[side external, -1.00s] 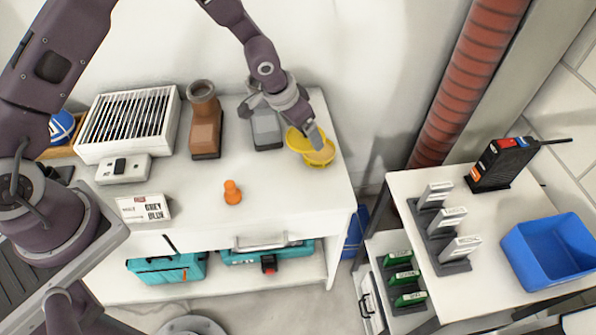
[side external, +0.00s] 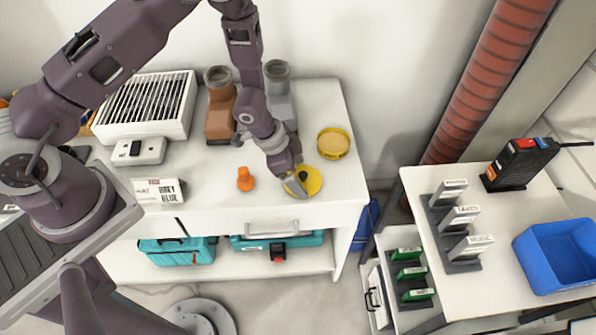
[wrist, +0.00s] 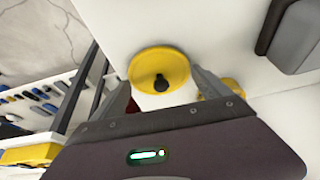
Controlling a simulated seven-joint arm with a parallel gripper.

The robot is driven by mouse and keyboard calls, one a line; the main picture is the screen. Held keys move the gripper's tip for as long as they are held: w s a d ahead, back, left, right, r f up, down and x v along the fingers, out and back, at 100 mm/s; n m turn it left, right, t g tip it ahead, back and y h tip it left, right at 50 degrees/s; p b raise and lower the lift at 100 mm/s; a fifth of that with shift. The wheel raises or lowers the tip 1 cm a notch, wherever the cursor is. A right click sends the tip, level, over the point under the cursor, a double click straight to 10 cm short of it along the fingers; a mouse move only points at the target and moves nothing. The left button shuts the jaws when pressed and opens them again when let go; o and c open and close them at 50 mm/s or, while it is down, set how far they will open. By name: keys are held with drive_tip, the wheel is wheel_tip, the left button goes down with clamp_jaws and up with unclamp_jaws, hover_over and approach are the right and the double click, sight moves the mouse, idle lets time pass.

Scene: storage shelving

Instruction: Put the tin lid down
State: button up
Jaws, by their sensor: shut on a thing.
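The tin lid (side external: 312,179) is a yellow disc with a black knob, near the front right of the white bench. My gripper (side external: 297,184) is shut on the lid. In the wrist view the lid (wrist: 146,62) lies between the fingertips of my gripper (wrist: 160,74), its knob uncovered. I cannot tell whether the lid touches the bench or is just above it. The open yellow tin (side external: 333,144) stands behind the lid, apart from it; in the wrist view it is partly hidden behind the right finger.
An orange knobbed piece (side external: 245,180) and a white label box (side external: 158,191) stand left of the lid. Brown (side external: 219,122) and grey (side external: 281,101) boots are at the back. The bench's front edge is close to the lid. A side table (side external: 500,262) stands to the right.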

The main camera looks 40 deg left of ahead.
drive_tip(key=o, duration=1.4)
drive_tip(key=shift+f, duration=0.1)
drive_tip(key=s+a+r+n+t+y, duration=0.1)
drive_tip(key=s+a+r, duration=0.15)
drive_tip(key=r, duration=0.65)
drive_tip(key=s+a+r+n+y, duration=0.15)
drive_tip(key=a+r, duration=0.25)
drive_tip(key=r, duration=0.5)
drive_tip(key=s+a+r+n+t+y, duration=0.15)
drive_tip(key=a+r, duration=0.25)
drive_tip(key=r, duration=0.5)
drive_tip(key=s+d+r+n, duration=0.1)
drive_tip(key=s+r+n, duration=0.1)
drive_tip(key=s+r, duration=0.3)
drive_tip(key=s+d+r+n+h, duration=0.1)
drive_tip(key=s+r+n, duration=0.2)
drive_tip(key=s, duration=1.1)
wheel_tip(320, 180, up, 3)
drive_tip(key=shift+d+f, duration=0.1)
drive_tip(key=shift+d, duration=0.25)
